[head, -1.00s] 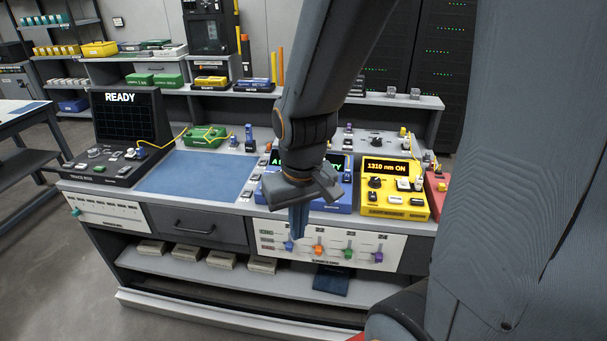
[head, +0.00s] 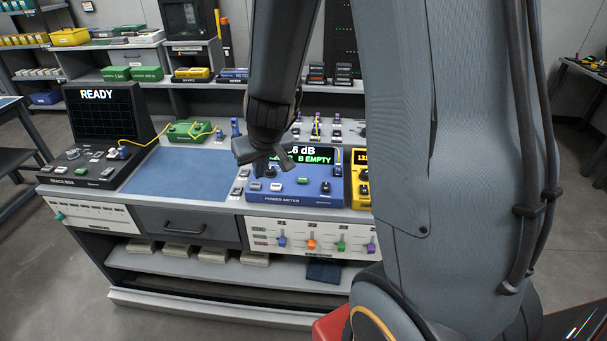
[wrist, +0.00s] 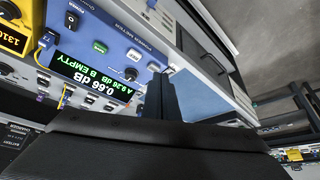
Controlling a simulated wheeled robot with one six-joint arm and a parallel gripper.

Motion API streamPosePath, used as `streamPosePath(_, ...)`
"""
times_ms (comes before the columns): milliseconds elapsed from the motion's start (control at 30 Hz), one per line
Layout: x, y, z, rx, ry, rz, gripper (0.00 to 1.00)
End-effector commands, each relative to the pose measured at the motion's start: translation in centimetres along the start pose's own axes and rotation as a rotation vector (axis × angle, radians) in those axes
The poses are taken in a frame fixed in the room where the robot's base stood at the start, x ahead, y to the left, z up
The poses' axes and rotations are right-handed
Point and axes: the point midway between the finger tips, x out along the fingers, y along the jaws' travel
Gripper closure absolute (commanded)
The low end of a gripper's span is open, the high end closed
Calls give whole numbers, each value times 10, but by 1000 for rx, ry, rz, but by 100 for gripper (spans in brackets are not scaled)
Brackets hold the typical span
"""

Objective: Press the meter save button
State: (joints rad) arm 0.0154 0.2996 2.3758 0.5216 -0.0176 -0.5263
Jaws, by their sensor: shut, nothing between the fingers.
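The blue power meter (head: 325,200) sits on the bench with a lit screen. In the wrist view the meter (wrist: 128,42) appears upside down, its screen reading 0.66 dB and B EMPTY. I cannot read which one is marked save. My gripper (head: 258,172) is shut and empty, in front of the meter's left part, hiding some of its face and screen. In the wrist view its dark finger (wrist: 163,98) shows beside the REF button; contact cannot be told.
A yellow light source (head: 361,190) stands right of the meter, partly hidden by my arm. A blue mat (head: 190,172) lies left of it, with a green device (head: 188,132) behind. A black trace box (head: 95,172) reads READY. Coloured sliders (head: 312,242) line the bench front.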

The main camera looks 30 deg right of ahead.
Motion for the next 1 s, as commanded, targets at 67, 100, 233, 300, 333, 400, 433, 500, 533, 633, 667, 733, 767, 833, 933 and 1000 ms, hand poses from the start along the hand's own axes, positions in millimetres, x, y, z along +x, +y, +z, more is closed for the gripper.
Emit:
streamPosePath(67, 14, 26, -31, 6, 70, 93, 100)
streamPosePath(100, 21, 41, -42, 3, 96, 150, 100)
streamPosePath(233, 37, 92, -59, -6, 124, 344, 100)
streamPosePath(300, 40, 114, -60, -13, 114, 434, 100)
streamPosePath(333, 42, 122, -59, -17, 107, 467, 100)
streamPosePath(400, 43, 136, -56, -23, 88, 527, 100)
streamPosePath(433, 43, 140, -55, -25, 83, 546, 100)
streamPosePath(500, 44, 147, -52, -29, 70, 577, 100)
streamPosePath(533, 44, 149, -52, -31, 66, 584, 100)
streamPosePath(633, 44, 151, -51, -32, 63, 594, 100)
streamPosePath(667, 44, 151, -51, -32, 63, 594, 100)
streamPosePath(733, 44, 151, -51, -32, 64, 593, 100)
streamPosePath(767, 44, 151, -51, -32, 64, 593, 100)
streamPosePath(833, 44, 151, -51, -32, 64, 592, 100)
streamPosePath(933, 44, 150, -51, -32, 64, 591, 100)
streamPosePath(1000, 46, 150, -51, -32, 64, 591, 100)
